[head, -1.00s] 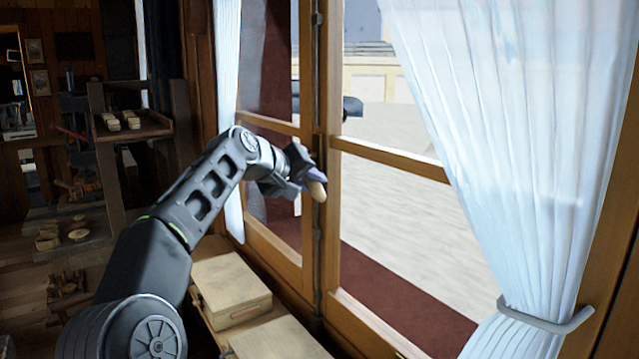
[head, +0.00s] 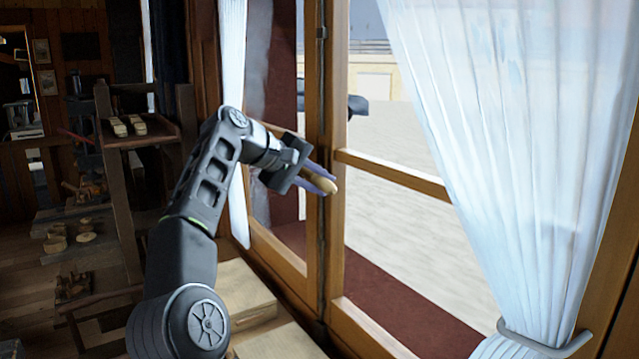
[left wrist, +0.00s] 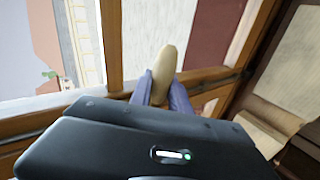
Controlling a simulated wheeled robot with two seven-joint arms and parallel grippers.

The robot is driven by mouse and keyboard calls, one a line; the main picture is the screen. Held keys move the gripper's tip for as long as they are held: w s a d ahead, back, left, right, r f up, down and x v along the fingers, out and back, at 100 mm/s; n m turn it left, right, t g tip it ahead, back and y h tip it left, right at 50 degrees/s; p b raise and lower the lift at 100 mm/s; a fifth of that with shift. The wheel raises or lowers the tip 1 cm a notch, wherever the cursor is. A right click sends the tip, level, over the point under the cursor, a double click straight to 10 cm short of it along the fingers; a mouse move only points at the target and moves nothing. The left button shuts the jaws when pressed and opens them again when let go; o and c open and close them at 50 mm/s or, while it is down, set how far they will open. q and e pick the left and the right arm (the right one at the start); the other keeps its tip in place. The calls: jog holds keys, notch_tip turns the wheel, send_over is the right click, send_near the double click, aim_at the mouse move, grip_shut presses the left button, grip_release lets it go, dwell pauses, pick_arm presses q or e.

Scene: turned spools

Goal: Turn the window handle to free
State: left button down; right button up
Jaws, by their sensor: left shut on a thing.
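The window handle (head: 328,187) is a pale wooden grip on the window's middle upright. In the head view it lies close to level, its rounded end pointing right and slightly down. My left gripper (head: 318,181) is shut on it, with purplish fingers on either side. In the left wrist view the handle (left wrist: 163,62) sticks out beyond the two fingers (left wrist: 163,90). The handle's base is hidden behind the fingers. The window (head: 340,240) looks closed. My right gripper is not in view.
A white curtain (head: 500,130) hangs at the right, held by a grey tieback (head: 545,338). A narrow curtain (head: 232,70) hangs behind my left arm. Pale wooden boxes (head: 245,290) sit below the window. A wooden shelf stand (head: 125,200) is at the left.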

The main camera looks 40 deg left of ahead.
pick_arm(q)
jog(key=shift+r, duration=0.1)
jog(key=c, duration=1.2)
grip_release()
jog(key=shift+c, duration=0.2)
jog(key=shift+s, duration=0.1)
jog(key=shift+s+a+r, duration=0.1)
jog(key=shift+s, duration=0.1)
jog(key=s+a, duration=0.2)
jog(key=s, duration=1)
jog(key=shift+a+r, duration=0.15)
jog(key=shift+a, duration=0.05)
